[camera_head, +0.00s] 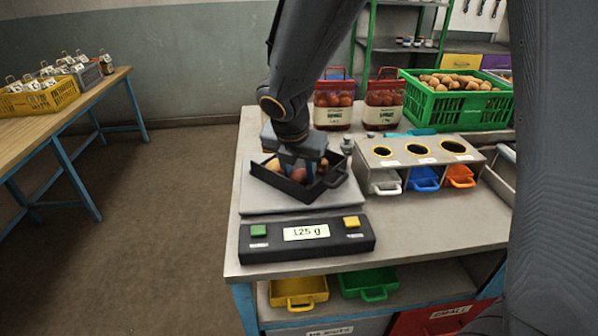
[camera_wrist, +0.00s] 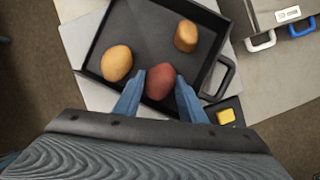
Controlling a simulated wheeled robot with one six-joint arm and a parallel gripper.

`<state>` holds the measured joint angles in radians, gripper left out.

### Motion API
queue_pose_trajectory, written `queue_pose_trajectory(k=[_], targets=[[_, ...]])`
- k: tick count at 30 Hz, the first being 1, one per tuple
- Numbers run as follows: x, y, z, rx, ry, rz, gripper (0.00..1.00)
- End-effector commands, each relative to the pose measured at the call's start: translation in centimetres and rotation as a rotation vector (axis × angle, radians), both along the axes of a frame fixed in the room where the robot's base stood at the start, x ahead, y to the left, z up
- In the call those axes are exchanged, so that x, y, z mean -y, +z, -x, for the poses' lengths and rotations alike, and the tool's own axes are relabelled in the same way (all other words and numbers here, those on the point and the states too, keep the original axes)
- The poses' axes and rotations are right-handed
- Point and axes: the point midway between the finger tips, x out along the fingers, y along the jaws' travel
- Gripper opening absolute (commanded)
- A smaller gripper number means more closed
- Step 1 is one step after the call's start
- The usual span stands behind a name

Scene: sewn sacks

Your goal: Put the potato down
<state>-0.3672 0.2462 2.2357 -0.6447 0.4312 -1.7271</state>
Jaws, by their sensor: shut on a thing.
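A reddish potato (camera_wrist: 160,82) is between the two blue fingers of my gripper (camera_wrist: 158,90) in the wrist view. It also shows in the head view (camera_head: 298,175), partly hidden by my gripper (camera_head: 298,180). My gripper is shut on it, low over a black tray (camera_wrist: 134,16) with a handle. In the tray lie a yellow-tan potato (camera_wrist: 116,63) to the left and a smaller brown one (camera_wrist: 186,36) to the upper right. I cannot tell whether the red potato touches the tray floor. The tray (camera_head: 312,197) sits on a scale whose display (camera_head: 306,232) reads 125 g.
A box with three round holes (camera_head: 415,165) and small coloured bins stands right of the scale. Behind are sacks (camera_head: 334,104) and a green crate (camera_head: 457,113) of potatoes. Yellow and green bins (camera_head: 299,290) sit on the shelf below. The bench front right is clear.

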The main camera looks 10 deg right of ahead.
Motion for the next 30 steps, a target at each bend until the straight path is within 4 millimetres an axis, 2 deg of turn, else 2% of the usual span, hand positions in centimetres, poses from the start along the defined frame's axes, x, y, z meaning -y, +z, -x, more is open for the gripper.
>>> queue_pose_trajectory(k=[9,10,13,23,26,30], targets=[[0.0,-0.3,0.0,0.000,0.000,0.000,0.14],[0.0,-0.3,0.0,0.000,0.000,0.000,0.39],[0.0,-0.2,0.0,0.001,0.000,0.000,0.56],[0.0,0.0,0.0,0.001,0.000,0.000,0.56],[-0.1,0.7,0.1,0.003,0.002,0.000,0.56],[-0.4,2.6,0.9,0.005,0.002,-0.001,0.56]])
